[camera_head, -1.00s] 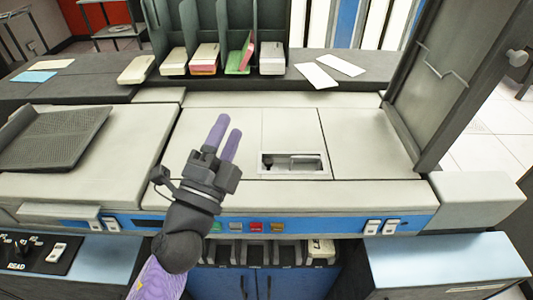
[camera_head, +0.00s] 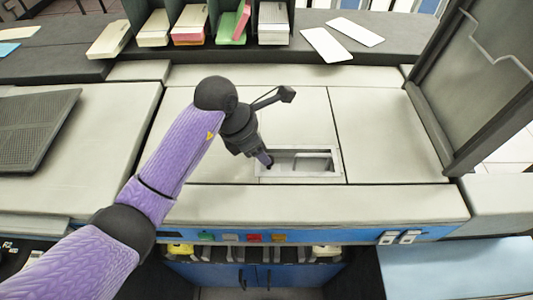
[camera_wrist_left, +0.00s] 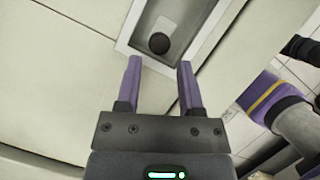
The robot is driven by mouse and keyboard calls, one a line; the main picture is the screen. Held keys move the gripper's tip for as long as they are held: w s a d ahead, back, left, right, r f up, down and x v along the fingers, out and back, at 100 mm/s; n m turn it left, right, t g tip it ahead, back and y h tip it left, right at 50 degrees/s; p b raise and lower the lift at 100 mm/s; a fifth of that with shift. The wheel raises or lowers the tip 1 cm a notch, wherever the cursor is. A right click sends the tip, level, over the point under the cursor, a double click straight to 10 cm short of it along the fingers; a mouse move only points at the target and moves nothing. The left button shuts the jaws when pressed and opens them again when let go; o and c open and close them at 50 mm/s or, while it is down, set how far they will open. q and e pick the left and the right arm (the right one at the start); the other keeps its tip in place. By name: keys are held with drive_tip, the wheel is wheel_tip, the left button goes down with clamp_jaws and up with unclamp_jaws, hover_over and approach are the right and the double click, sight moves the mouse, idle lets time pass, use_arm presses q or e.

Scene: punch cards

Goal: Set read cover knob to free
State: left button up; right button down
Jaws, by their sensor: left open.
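The read cover knob (camera_wrist_left: 159,43) is a dark round knob inside a pale rectangular recess, seen in the left wrist view. The recess (camera_head: 335,165) is set in the beige machine top in the head view, where my gripper covers its left end and the knob. My left gripper (camera_head: 267,160) points down at that left end. In the wrist view the two purple fingers of my left gripper (camera_wrist_left: 159,62) are apart with nothing between them. The knob lies just beyond the fingertips, roughly in line with the gap. I cannot tell which setting the knob is at. My right gripper is out of view.
A raised dark-framed panel (camera_head: 480,75) stands at the right. Card decks (camera_head: 273,22) and loose white cards (camera_head: 326,44) lie on the back shelf. Coloured buttons (camera_head: 254,238) line the front edge. A dark ribbed tray (camera_head: 35,130) lies at left. The top right of the recess is clear.

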sight(272, 164)
use_arm(q)
drive_tip(key=x, duration=0.4)
drive_tip(key=shift+b, duration=0.4)
drive_tip(key=shift+r, duration=0.1)
drive_tip(key=shift+c, duration=0.2)
clamp_jaws()
idle(0.7)
